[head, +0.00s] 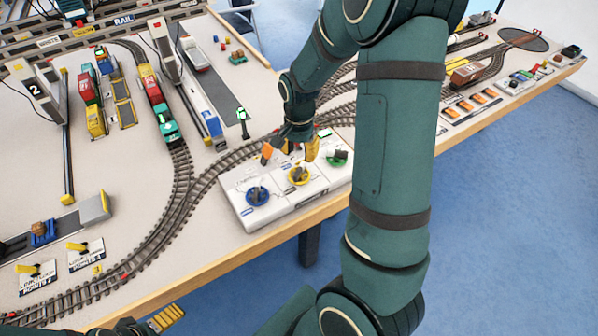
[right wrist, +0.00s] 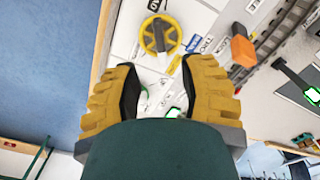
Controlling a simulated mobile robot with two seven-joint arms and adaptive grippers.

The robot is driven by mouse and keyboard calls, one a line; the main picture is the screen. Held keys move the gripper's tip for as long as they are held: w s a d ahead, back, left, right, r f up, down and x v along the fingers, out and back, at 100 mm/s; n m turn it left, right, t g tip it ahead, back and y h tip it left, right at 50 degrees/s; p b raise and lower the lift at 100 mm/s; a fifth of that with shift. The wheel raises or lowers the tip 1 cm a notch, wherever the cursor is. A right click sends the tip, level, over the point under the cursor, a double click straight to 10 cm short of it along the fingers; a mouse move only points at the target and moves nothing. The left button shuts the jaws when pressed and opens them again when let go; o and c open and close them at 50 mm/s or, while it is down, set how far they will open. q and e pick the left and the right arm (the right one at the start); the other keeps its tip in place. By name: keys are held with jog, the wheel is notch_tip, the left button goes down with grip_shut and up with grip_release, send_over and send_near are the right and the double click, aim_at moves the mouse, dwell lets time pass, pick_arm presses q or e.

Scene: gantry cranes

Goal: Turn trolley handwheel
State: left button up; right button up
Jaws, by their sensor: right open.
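A white control box (head: 285,190) at the table's front edge carries a blue handwheel (head: 257,195), a yellow handwheel (head: 299,175) and a green handwheel (head: 337,157). I cannot read which label names the trolley. My right gripper (head: 303,150) hangs over the box, just behind the yellow wheel. In the right wrist view its two yellow ribbed fingers (right wrist: 160,92) are apart, with no object gripped.
Model railway track (head: 180,195) curves behind and left of the box. An orange piece (head: 267,152) stands by the box's rear edge; it also shows in the right wrist view (right wrist: 243,50). A crane leg (head: 175,75) and train wagons (head: 155,100) stand further back.

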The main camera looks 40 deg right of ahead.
aim_at(299, 169)
notch_tip(299, 169, down, 8)
jog(key=shift+r+b, duration=0.1)
jog(key=shift+b, duration=0.8)
grip_shut()
